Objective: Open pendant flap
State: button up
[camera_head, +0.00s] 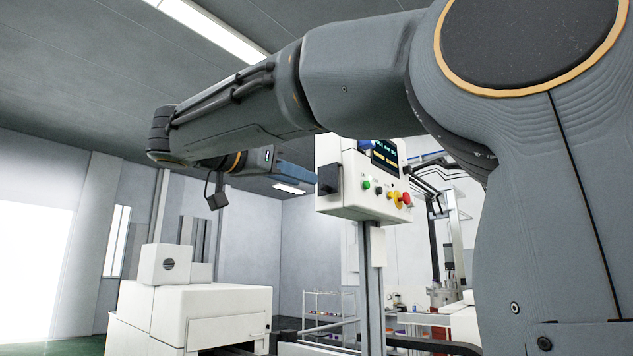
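The pendant (352,196) is a white control box on a grey post, right of the picture's middle. It has a small lit screen (384,155), a green button, a dark button and a red-and-yellow knob on its front. A dark block (329,179) shows at its left side; I cannot tell whether this is part of the pendant or of my gripper. I cannot make out a flap or its state. My arm reaches left across the top and bends back at the wrist toward the pendant. A blue part (297,173) shows beyond the wrist; my gripper's fingers cannot be made out.
A white machine housing (228,302) with a front panel stands at lower left. A white shelf rack (328,305) with small items stands behind the post. More equipment (447,292) is at the right. Dark rails run low in front. There is open air left of the pendant.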

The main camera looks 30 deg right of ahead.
aim_at(322, 186)
jog(key=p+x, duration=0.2)
jog(key=x, duration=0.3)
jog(key=shift+d, duration=0.15)
jog(key=shift+w+d+f+p, duration=0.1)
jog(key=shift+w+d+p, duration=0.15)
jog(key=shift+d+p, duration=0.3)
grip_shut()
